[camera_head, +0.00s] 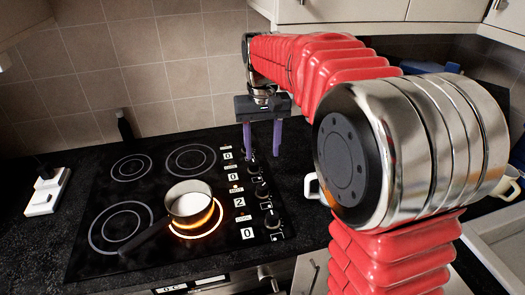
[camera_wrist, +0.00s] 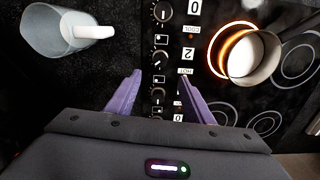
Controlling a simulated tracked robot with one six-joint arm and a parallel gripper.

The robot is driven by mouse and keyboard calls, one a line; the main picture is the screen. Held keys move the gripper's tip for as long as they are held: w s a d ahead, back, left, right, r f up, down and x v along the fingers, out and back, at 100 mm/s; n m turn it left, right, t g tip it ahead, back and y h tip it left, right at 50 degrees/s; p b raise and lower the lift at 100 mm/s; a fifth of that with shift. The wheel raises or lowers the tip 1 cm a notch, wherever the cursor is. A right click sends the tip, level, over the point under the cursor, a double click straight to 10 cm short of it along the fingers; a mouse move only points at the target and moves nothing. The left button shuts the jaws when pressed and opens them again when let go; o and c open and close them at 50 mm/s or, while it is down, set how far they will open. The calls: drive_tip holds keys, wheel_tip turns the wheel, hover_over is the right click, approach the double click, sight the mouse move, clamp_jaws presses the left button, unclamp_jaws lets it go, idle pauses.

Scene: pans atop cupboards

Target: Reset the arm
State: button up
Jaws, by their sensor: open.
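My gripper (camera_head: 262,138) hangs at the end of my red arm above the right side of the hob, by the knob column. It also shows in the wrist view (camera_wrist: 158,88). Its two purple fingers are apart with nothing between them. A pan (camera_head: 189,201) with a dark handle stands on the glowing front right ring. The same pan (camera_wrist: 252,60) shows in the wrist view, to the right of my fingers.
The black hob (camera_head: 140,215) has several rings and a column of knobs (camera_head: 262,190). A jug (camera_wrist: 62,30) with a white handle stands beside the hob. White sockets (camera_head: 46,192) lie at left. Upper cupboards (camera_head: 345,10) hang above my arm. A sink edge (camera_head: 495,240) is at right.

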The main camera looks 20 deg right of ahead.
idle(0.3)
drive_tip(key=s+f+n+t, duration=0.1)
drive_tip(key=s+t, duration=0.4)
drive_tip(key=s, duration=1.9)
drive_tip(key=shift+s+f+t, duration=0.15)
drive_tip(key=shift+f+t, duration=0.1)
drive_tip(key=shift+t, duration=0.05)
